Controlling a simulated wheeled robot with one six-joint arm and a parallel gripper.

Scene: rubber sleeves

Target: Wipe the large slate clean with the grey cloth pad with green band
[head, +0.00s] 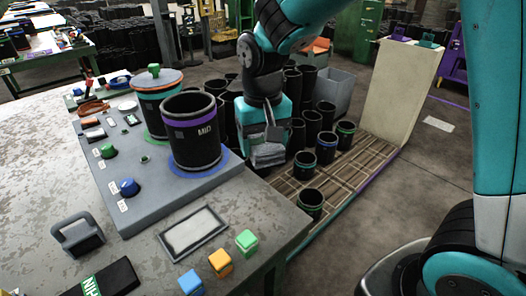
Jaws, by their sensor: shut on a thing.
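A framed slate (194,232) with a dark rim and a pale, smeary grey face lies flat near the table's right edge. My gripper (267,152) points down right of the table, above or in front of the dark sleeves; it is well apart from the slate. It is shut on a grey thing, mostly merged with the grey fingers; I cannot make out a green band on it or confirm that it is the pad. A grey block with a loop handle (78,236) stands on the table at the left; no green band shows on it.
Blue (190,282), orange (221,263) and green (246,242) blocks stand beside the slate. A black item with a green label (105,280) lies in front. Several sleeves stand on a slatted pallet (340,170).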

